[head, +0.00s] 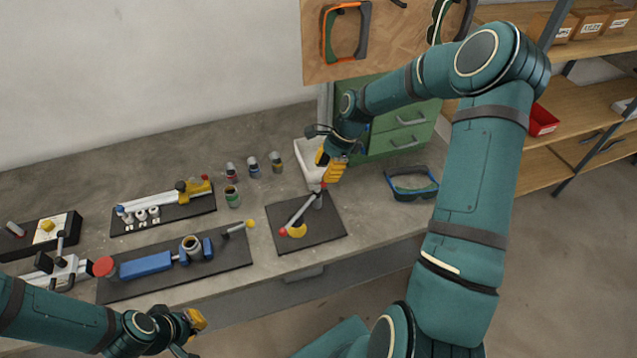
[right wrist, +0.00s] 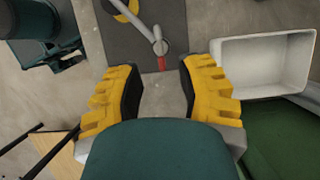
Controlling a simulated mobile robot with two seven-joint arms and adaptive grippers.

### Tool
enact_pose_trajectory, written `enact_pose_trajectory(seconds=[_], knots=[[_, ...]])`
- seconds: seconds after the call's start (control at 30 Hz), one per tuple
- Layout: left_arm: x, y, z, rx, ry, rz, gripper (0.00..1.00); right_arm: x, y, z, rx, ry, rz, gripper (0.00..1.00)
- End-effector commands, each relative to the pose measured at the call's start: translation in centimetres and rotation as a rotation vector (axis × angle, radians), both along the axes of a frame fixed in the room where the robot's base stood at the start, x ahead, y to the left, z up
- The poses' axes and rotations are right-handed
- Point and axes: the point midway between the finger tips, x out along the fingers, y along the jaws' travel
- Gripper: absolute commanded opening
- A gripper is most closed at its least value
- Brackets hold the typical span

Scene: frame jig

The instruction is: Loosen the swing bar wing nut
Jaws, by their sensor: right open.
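The swing bar (head: 299,212) is a grey bar on a dark square plate (head: 325,232), with a red ball at its near left end and a yellow curved piece (head: 297,230) beside it. At its other end stands a short grey post with a small red part (head: 323,186), perhaps the wing nut. In the right wrist view this red part (right wrist: 161,63) lies just beyond the fingertips. My right gripper (head: 330,172) is open above the post, with nothing between its yellow fingers (right wrist: 157,80). My left gripper (head: 197,322) is low at the front; its opening is unclear.
A white bin (head: 303,160) stands behind the plate, against green drawers (head: 400,135). Blue-and-black goggles (head: 411,185) lie right of the plate. Several small jars (head: 254,166) and a plate with a blue clamp (head: 146,265) are to the left. The bench's front edge is close.

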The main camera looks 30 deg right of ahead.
Motion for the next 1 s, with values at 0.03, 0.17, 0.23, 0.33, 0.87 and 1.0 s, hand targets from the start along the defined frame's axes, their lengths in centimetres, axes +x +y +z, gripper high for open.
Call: enact_pose_trajectory(seconds=[0.03,0.17,0.23,0.33,0.87,1.0], knots=[[0.0,0.0,-0.1,0.000,0.000,0.000,0.00,0.0,0.4,-1.0,0.002,0.001,0.003,0.37],[0.0,0.0,-0.2,0.000,0.000,0.000,0.00,0.2,1.2,-3.0,0.003,0.002,0.002,0.37],[0.0,0.0,-0.2,0.001,0.000,0.000,0.00,0.3,1.5,-3.8,0.001,0.002,0.001,0.37],[0.0,0.0,-0.3,0.001,0.000,0.000,0.00,0.4,1.9,-4.6,0.000,0.001,0.001,0.37],[0.0,0.0,-0.3,0.001,0.000,0.000,0.00,0.5,2.1,-5.2,0.000,-0.001,0.001,0.01],[0.0,0.0,-0.3,0.001,0.000,0.000,0.00,0.5,2.1,-5.2,0.000,-0.001,0.001,0.00]])
